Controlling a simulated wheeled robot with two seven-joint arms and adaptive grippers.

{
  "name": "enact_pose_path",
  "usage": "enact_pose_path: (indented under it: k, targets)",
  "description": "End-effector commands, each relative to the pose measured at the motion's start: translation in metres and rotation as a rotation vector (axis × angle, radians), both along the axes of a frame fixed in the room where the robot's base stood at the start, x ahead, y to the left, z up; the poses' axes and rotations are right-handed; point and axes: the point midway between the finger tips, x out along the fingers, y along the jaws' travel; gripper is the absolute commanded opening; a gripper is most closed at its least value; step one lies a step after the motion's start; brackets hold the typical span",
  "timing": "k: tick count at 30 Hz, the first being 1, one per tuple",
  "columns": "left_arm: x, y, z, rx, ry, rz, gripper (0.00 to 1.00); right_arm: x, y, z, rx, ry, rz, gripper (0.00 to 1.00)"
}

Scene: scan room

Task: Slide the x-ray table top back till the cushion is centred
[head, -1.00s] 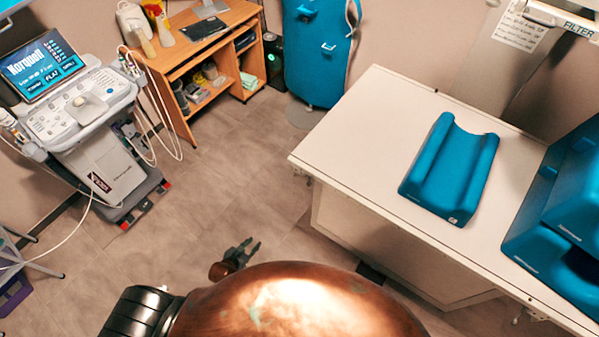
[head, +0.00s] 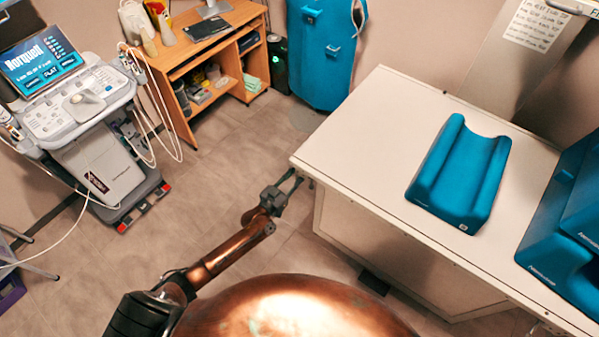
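The white x-ray table top (head: 372,138) spans the right side, on a pale base (head: 372,240). A blue cushion (head: 460,173) with a hollow along its middle lies on it, right of the visible end. A small handle (head: 309,183) sits under the near left corner of the top. My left gripper (head: 293,181) is just left of this handle, its fingers pointing at it. The fingers look apart and nothing shows between them; I cannot tell whether they touch the handle. My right gripper is out of view.
More blue cushions (head: 562,235) lie at the table's right end. An ultrasound cart (head: 92,140) stands at the left, and a wooden desk (head: 213,60) at the back. The floor between cart and table is clear apart from my arm.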

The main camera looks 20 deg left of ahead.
Motion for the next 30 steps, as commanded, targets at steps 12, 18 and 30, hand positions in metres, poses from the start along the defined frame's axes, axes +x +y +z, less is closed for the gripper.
enact_pose_path:
  k: [12,18,30]
  targets:
    - [0.0113,-0.0044,-0.0006,0.0,0.001,0.0,0.23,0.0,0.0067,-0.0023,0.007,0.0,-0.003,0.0]
    - [0.0112,-0.0043,-0.0006,0.0,0.001,0.0,0.11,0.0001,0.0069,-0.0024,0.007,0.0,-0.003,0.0]
    - [0.0111,-0.0039,-0.0006,0.0,0.001,0.0,0.0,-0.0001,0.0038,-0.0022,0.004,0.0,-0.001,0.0]
